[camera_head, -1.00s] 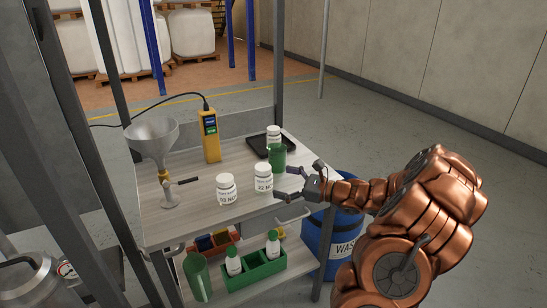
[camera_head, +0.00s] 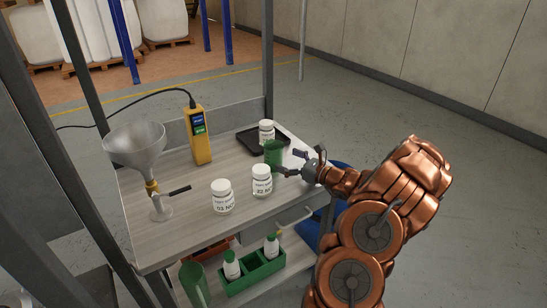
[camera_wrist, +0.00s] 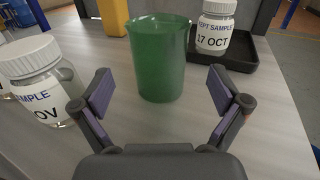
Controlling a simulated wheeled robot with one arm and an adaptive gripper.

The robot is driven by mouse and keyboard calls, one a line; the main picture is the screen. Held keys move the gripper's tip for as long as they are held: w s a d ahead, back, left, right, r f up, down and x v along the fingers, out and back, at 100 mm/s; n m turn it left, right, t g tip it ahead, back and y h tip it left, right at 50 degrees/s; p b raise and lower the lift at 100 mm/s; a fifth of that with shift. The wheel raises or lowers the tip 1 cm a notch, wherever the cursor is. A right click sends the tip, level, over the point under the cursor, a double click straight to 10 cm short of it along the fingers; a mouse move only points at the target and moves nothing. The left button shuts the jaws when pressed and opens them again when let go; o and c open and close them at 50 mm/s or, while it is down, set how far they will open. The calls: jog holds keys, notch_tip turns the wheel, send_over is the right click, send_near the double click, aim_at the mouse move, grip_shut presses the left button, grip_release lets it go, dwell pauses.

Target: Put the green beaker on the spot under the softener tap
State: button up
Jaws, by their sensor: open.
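The green beaker (camera_head: 274,155) stands upright on the bench top, in front of the black tray. In the wrist view the green beaker (camera_wrist: 161,62) is just ahead of my gripper, centred between the open fingers. My gripper (camera_head: 296,163) is open and empty, just right of the beaker. In the wrist view my gripper (camera_wrist: 161,98) has its two purple-padded fingers spread on either side, with the beaker slightly beyond their tips. A metal funnel on a stand (camera_head: 135,146) with a brass valve and dark lever is at the left of the bench; I cannot tell whether it is the softener tap.
Two white labelled jars, one (camera_head: 222,196) and another (camera_head: 262,181), stand left of the beaker. A third jar (camera_head: 266,131) sits in the black tray (camera_head: 246,141). A yellow meter (camera_head: 198,135) stands behind. Bench posts rise at the edges.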

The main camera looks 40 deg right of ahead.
aim_at(282, 157)
jog(key=p+x, duration=0.1)
jog(key=x, duration=0.4)
jog(key=shift+s+a+r+p, duration=0.1)
jog(key=shift+p, duration=0.2)
jog(key=c, duration=1.3)
jog(key=shift+c, duration=0.2)
jog(key=shift+r, duration=0.1)
notch_tip(282, 157, up, 10)
jog(key=b, duration=0.2)
